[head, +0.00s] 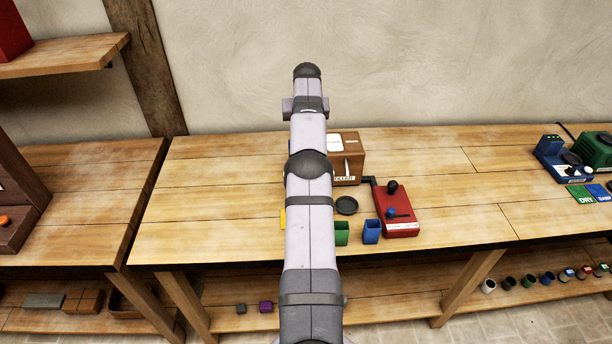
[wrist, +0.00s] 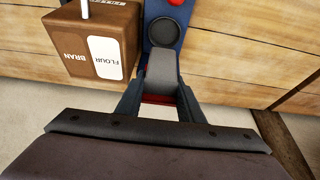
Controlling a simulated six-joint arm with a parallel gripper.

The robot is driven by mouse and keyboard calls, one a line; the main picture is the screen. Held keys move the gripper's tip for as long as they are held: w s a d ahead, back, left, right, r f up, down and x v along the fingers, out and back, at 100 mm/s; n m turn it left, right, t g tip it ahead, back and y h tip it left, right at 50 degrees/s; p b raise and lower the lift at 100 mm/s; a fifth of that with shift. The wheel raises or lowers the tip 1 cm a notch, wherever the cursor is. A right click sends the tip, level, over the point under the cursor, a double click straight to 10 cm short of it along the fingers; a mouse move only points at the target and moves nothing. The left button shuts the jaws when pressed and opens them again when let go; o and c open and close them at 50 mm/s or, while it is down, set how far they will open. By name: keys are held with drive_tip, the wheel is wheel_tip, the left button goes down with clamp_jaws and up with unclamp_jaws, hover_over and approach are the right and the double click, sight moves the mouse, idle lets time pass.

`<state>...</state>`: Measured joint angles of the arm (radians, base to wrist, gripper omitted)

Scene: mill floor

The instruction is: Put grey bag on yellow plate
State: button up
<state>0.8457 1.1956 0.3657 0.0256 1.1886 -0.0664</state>
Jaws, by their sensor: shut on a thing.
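My gripper (wrist: 161,88) shows in the wrist view with its two dark fingers on either side of a grey bag (wrist: 163,68). It is shut on the bag. In the head view my arm hides the gripper and the bag. A small yellow edge (head: 283,218), perhaps the yellow plate, shows just left of my arm on the bench; the rest is hidden behind the arm. No yellow plate shows in the wrist view.
A brown box (head: 348,160), labelled BRAN and FLOUR in the wrist view (wrist: 98,40), stands behind my arm. The bench's left part is clear.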

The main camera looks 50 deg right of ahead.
drive_tip(key=shift+s+a+r, duration=0.1)
drive_tip(key=shift+s, duration=0.85)
drive_tip(key=s+a+f+b, duration=0.2)
drive_tip(key=s+a+f, duration=0.1)
drive_tip(key=s+a, duration=0.8)
drive_tip(key=shift+s+d+f+p, duration=0.3)
drive_tip(key=shift+s+f+p, duration=0.1)
drive_tip(key=shift+f, duration=1.25)
drive_tip(key=shift+s+d+f+p, duration=0.25)
drive_tip(key=shift+s+f+p, duration=0.15)
drive_tip(key=shift+f, duration=1.2)
drive_tip(key=shift+s+d+f+p, duration=0.3)
drive_tip(key=shift+s+f+p, duration=0.1)
drive_tip(key=shift+f, duration=1.25)
drive_tip(key=shift+f, duration=0.2)
drive_tip(key=o, duration=1.1)
drive_tip(key=shift+r, duration=0.2)
